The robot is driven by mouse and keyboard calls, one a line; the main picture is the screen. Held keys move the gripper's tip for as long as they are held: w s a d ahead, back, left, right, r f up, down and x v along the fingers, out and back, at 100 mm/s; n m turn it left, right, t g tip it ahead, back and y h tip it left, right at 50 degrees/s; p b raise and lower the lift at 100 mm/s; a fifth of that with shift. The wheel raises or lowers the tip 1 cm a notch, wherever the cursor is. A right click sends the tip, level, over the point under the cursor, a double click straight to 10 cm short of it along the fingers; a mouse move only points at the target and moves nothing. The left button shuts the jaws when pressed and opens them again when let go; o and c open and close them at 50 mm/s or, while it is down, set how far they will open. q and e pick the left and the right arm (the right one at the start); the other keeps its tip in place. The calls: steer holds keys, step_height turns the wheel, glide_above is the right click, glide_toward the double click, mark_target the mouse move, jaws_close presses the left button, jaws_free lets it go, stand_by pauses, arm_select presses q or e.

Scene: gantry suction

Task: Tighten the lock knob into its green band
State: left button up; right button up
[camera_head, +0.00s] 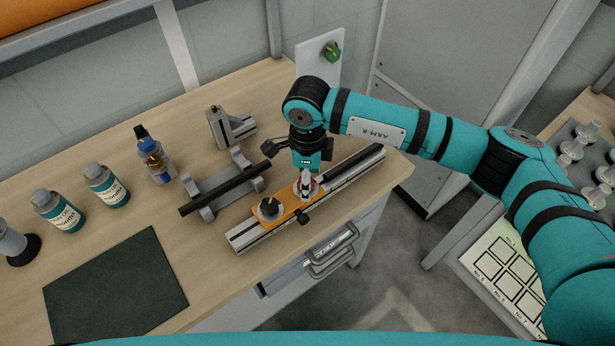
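An orange carriage (288,212) sits on a long silver rail (243,238) near the table's front edge. A round black knob (268,207) stands on the carriage's left end. A smaller black knob-like part (302,217) sticks out at its front side; I cannot tell which is the lock knob. No green band can be made out on either. My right gripper (306,166) is above the carriage's right part, over a small white and red part (307,187). Its fingers are too small and overlapped to tell their opening. My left gripper is not in view.
Behind the rail, a black bar (225,190) rests on grey supports beside a grey bracket (231,128). Several bottles (106,185) stand at the left, behind a dark mat (115,285). A white panel with a green knob (332,52) stands at the back. A drawer (310,262) is below.

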step_height(320, 180, up, 12)
stand_by(0.7)
stand_by(0.4)
